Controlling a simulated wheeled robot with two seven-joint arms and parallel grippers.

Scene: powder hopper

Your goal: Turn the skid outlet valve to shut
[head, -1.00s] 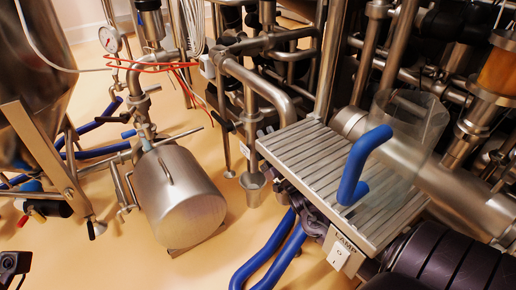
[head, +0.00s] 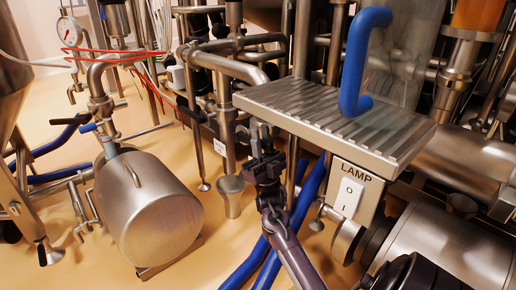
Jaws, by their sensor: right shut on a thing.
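My right gripper (head: 258,138) is in the middle of the head view, its fingers pointing up and away from me. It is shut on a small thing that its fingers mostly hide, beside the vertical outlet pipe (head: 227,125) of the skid. This looks like the handle of the outlet valve, but I cannot make out its angle. The pipe comes down above a grey metal cup (head: 232,196) on the floor. My left gripper is not in view.
A slatted metal platform (head: 300,108) with a blue handle (head: 355,70) on a clear guard overhangs right of the gripper. A LAMP switch box (head: 349,197) hangs below it. Blue hoses (head: 262,262) run along the floor.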

